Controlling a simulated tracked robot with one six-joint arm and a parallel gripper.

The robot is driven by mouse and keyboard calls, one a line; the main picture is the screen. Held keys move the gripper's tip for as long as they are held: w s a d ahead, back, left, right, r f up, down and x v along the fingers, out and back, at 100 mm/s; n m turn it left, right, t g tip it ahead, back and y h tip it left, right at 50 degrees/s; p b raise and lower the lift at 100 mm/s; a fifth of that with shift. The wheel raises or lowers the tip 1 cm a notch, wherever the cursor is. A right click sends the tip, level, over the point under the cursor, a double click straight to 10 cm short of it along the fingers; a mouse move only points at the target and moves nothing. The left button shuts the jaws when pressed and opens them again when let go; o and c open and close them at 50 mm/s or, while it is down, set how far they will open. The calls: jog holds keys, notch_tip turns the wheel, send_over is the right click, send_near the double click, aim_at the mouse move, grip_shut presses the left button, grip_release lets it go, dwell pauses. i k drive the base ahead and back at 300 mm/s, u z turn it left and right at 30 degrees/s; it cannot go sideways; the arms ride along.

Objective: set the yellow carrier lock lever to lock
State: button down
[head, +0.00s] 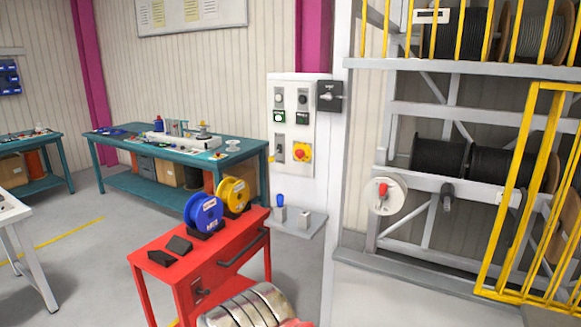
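I cannot single out a yellow lock lever with certainty in the head view. A white control panel (292,125) on the wall bears a red knob on a yellow plate (301,152), a small dark lever switch (280,148) and several buttons. A grey box with a light handle (327,96) is fixed at its right. A blue-handled lever (280,200) stands on a grey shelf below the panel. A red handle sits on a white disc (384,195) on the reel rack. Lever labels are too small to read. My gripper is not in view.
A red cabinet (210,262) with blue (204,212) and yellow (235,193) reels stands in front of the panel. A teal workbench (172,185) is behind. Yellow barriers (508,190) front the rack (450,185) at right. A white table (22,222) is at left; floor between is clear.

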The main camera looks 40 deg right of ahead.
aim_at(271, 159)
jog(key=k, duration=0.8)
jog(key=z, duration=0.4)
jog(key=i, duration=0.5)
jog(key=z, duration=0.5)
jog(key=i, duration=1.45)
jog(key=u, duration=0.75)
jog(key=i, duration=0.3)
jog(key=u, duration=0.15)
